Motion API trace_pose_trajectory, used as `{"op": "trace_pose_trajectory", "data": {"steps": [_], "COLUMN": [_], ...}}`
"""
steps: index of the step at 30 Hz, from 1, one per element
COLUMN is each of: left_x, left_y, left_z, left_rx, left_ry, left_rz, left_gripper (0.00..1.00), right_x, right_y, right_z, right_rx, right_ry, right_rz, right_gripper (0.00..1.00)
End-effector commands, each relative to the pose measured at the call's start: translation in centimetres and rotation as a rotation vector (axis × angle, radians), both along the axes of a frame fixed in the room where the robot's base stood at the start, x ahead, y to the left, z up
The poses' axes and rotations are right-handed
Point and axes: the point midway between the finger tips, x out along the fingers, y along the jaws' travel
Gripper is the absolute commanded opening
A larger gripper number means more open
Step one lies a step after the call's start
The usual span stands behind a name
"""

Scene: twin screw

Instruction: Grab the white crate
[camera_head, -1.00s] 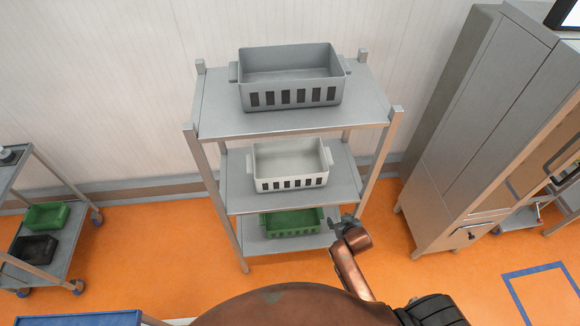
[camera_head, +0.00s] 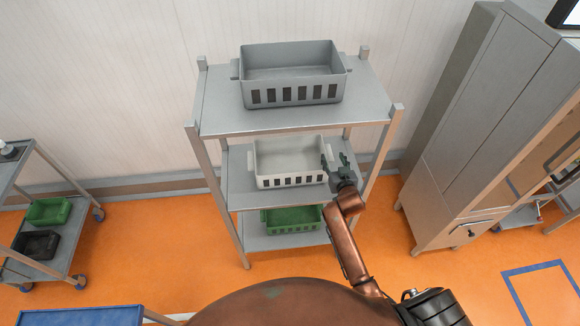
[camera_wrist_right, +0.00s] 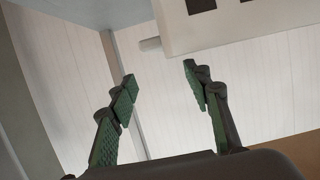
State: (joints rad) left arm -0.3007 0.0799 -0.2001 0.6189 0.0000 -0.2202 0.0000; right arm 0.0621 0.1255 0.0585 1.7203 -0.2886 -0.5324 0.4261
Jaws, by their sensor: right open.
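The white crate (camera_head: 290,162) stands upright on the middle shelf of the grey rack, with slots along its front and a handle at each end. My right gripper (camera_head: 337,163) is at the crate's right end, open, with its green-padded fingers near the right handle. In the right wrist view the open fingers (camera_wrist_right: 160,82) are apart with nothing between them, and part of the crate (camera_wrist_right: 230,22) with a stub handle shows above them. Whether a finger touches the crate I cannot tell. My left gripper is not in view.
A grey crate (camera_head: 291,78) stands on the top shelf (camera_head: 215,118) above, and a green crate (camera_head: 292,219) on the bottom shelf. A rack post (camera_head: 381,145) rises right of my gripper. A grey cabinet (camera_head: 455,150) stands farther right, a cart (camera_head: 60,262) at left.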

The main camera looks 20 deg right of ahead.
Motion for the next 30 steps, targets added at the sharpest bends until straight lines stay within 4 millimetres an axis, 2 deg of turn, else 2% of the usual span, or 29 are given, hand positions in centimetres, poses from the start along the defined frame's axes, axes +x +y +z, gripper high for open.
{"op": "trace_pose_trajectory", "data": {"steps": [1,3,6,11,21,30], "left_x": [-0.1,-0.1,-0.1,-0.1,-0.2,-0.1], "left_y": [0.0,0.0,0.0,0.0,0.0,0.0], "left_z": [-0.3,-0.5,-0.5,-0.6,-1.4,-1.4], "left_rx": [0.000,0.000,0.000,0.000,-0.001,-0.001], "left_ry": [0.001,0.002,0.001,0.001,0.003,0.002], "left_rz": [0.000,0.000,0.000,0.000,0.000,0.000], "left_gripper": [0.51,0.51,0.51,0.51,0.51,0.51], "right_x": [0.0,0.0,1.2,2.0,6.4,6.9], "right_y": [0.0,0.1,-0.2,-0.5,-1.5,-1.6], "right_z": [-1.2,-2.2,-2.1,-2.3,-3.8,-3.9], "right_rx": [0.002,0.002,0.000,0.000,0.001,0.001], "right_ry": [0.003,0.002,0.000,0.000,0.001,0.001], "right_rz": [0.000,0.001,0.001,0.001,0.001,0.001], "right_gripper": [0.45,0.45,0.45,0.45,0.45,0.45]}}
